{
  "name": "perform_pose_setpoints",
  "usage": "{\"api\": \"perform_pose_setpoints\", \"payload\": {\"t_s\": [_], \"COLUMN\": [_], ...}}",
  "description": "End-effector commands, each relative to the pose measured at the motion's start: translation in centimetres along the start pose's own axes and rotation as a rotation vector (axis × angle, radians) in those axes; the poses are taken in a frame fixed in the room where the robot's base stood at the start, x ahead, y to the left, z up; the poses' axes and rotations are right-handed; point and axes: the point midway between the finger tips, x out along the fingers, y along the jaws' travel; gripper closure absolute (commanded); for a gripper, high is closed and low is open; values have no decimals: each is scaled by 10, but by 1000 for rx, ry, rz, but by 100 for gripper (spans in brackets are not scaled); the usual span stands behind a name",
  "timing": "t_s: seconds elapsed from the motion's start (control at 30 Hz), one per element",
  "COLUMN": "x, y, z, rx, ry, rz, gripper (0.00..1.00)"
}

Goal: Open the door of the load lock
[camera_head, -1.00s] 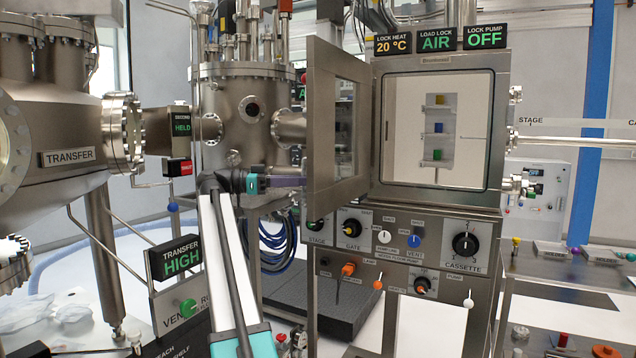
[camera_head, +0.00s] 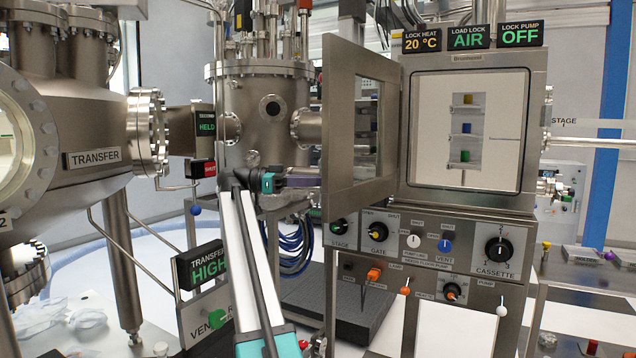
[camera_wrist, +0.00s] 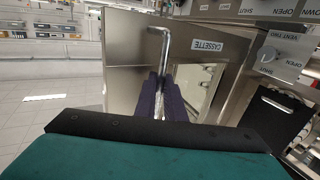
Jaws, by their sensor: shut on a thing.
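The load lock (camera_head: 543,130) is a steel box with a square opening, under signs reading 20 °C, AIR and OFF. Its steel-framed, windowed door (camera_head: 338,135) stands swung out toward the left. Inside are stacked shelves with yellow, blue and green pieces (camera_head: 466,128). My gripper (camera_head: 312,181) is at the door's outer left edge. In the wrist view, the dark fingers of my gripper (camera_wrist: 165,98) are shut on a bent metal handle (camera_wrist: 165,45) on the door, beside a CASSETTE label (camera_wrist: 208,46). The grip itself is hidden in the head view.
A control panel (camera_head: 430,250) with knobs and coloured levers is below the load lock. The steel TRANSFER chamber (camera_head: 95,120) stands at left, and a cylindrical chamber (camera_head: 262,120) stands behind my arm. A dark block (camera_head: 335,305) lies beneath the door.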

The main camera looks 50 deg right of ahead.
Motion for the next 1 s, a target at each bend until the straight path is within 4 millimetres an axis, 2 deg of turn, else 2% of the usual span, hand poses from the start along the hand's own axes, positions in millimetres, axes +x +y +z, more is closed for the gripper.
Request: {"api": "perform_pose_setpoints", "payload": {"t_s": [0.13,0.17,0.23,0.27,0.67,1.0], "x": [2,2,2,1,-2,-3], "y": [-3,-3,-3,-2,-1,-2], "z": [-2,-2,-2,-2,-4,-30], "rx": [1,1,1,1,0,1], "ry": [3,3,3,2,1,2], "rz": [-7,-6,-6,-6,-8,-8], "gripper": [100,86,74,72,72,72]}}
